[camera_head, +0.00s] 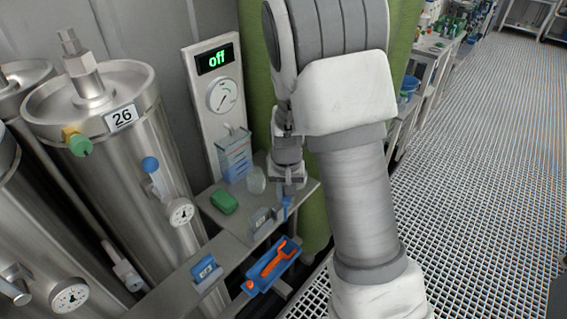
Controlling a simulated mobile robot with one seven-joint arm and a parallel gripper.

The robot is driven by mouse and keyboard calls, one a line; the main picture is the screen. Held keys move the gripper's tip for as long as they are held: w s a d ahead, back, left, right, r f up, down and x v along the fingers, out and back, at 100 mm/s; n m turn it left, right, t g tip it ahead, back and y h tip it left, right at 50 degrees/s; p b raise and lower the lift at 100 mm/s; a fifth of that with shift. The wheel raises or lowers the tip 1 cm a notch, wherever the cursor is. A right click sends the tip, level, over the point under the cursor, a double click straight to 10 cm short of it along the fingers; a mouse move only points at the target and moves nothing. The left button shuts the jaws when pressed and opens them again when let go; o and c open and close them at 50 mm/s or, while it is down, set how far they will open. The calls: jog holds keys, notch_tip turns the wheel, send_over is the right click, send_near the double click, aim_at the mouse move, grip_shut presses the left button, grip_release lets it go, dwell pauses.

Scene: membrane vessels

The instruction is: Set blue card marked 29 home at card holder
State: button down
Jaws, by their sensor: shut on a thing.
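My gripper (287,183) points down over the right end of the grey shelf and is shut on a narrow blue piece (286,204). It looks like the blue card seen nearly edge-on; no number shows on it. A grey holder with a small label (261,221) stands on the shelf just left of and below the gripper, and the held piece is close to its right side. A blue block with a white label (205,268) sits farther left at the shelf's front edge. Both labels are too small to read, so I cannot tell which is the card holder.
The shelf (228,241) also bears a green block (223,201), a clear jar (256,181) and a blue-and-grey box (235,156). An orange tool lies in a blue tray (258,287) at the front.

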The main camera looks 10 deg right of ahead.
jog(key=w+r+m+h+p, duration=0.1)
jog(key=w+r+m+p, duration=0.3)
jog(key=w+m, duration=0.25)
jog(key=shift+m, duration=0.55)
jog(key=shift+s+d+f+b, duration=0.15)
jog(key=shift+f+b, duration=1.4)
jog(key=shift+f, duration=0.85)
jog(key=shift+s+f+b, duration=0.15)
jog(key=shift+f+b, duration=1.35)
jog(key=shift+f, duration=0.9)
jog(key=shift+f, duration=0.2)
jog(key=c, duration=0.7)
grip_release()
jog(key=shift+o, duration=0.2)
jog(key=shift+r, duration=0.15)
